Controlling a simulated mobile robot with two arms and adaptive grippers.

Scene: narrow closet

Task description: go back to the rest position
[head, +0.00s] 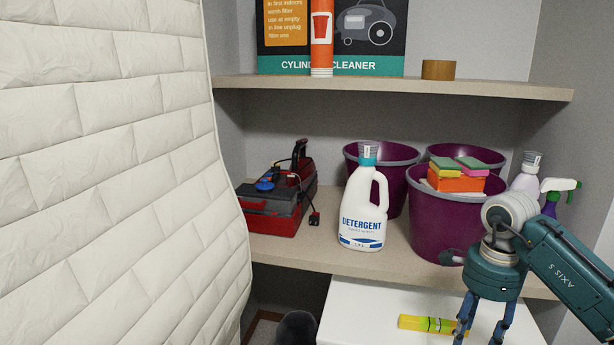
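My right gripper (482,334) hangs fingers-down at the lower right, in front of the shelf and over a white surface. Its two blue fingers are apart, with nothing seen held between them. A yellow-green packet (427,324) lies on the white surface (362,310); its right end passes close to or behind the left finger, and I cannot tell whether they touch. My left gripper is not in view.
The middle shelf (390,256) holds a detergent bottle (362,215), purple buckets (433,215) with sponges (458,184), spray bottles (557,195) and a red toolbox (272,222). My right arm is close to the front bucket. A quilted white cover (110,170) fills the left side.

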